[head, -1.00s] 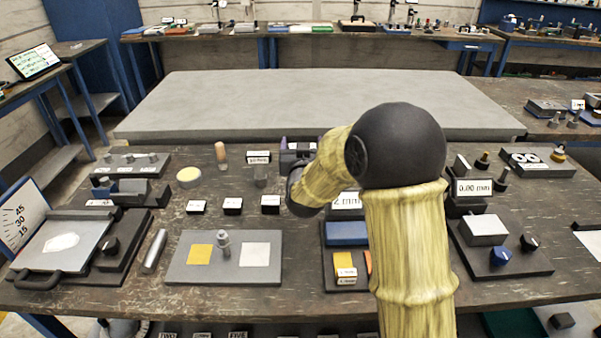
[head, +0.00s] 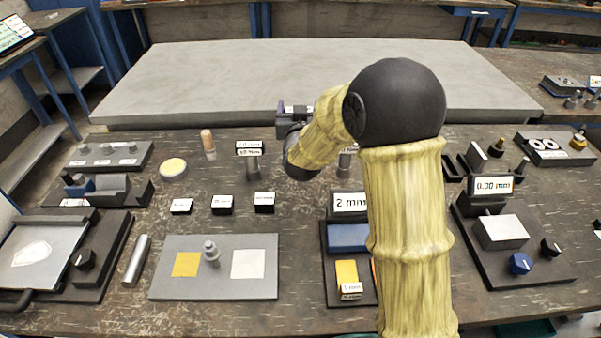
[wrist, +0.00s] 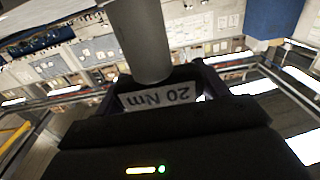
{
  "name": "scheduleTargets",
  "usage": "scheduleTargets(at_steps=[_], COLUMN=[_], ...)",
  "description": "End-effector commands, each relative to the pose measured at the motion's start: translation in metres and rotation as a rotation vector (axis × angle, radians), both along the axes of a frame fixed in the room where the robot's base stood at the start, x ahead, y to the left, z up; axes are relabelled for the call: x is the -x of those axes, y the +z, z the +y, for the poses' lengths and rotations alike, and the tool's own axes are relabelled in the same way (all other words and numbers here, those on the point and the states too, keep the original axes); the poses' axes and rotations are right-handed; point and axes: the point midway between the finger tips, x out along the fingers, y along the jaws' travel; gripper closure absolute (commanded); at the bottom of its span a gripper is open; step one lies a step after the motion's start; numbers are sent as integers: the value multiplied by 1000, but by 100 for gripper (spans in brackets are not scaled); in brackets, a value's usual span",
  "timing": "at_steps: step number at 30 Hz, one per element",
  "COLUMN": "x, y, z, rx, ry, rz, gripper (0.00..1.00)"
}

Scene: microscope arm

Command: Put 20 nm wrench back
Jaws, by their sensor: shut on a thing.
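My gripper (head: 291,112) is partly hidden behind my own arm in the head view. It is above the back part of the bench, close to the front edge of the grey slab. In the wrist view my gripper (wrist: 165,92) is shut on the 20 Nm wrench (wrist: 142,40). A grey cylindrical part of the wrench runs up out of the frame, and its "20 Nm" label (wrist: 158,96) reads upside down between the fingers. The wrench is hard to make out in the head view.
Two small labelled blocks (head: 249,148) and a grey cylinder (head: 253,168) stand left of my gripper. A pinkish-topped peg (head: 208,143) and a yellow-topped disc (head: 173,168) are farther left. Three black labelled blocks (head: 222,204) stand in front. The grey slab (head: 300,75) is bare.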

Motion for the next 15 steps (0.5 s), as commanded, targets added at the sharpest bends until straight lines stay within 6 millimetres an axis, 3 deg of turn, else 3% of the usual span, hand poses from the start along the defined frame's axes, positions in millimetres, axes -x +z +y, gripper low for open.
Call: scheduleTargets(at_steps=[5,15], x=[0,-1], y=[-7,-59], z=[3,-3], rx=[0,0], ry=[4,-4], rz=[-1,-2], gripper=[64,64])
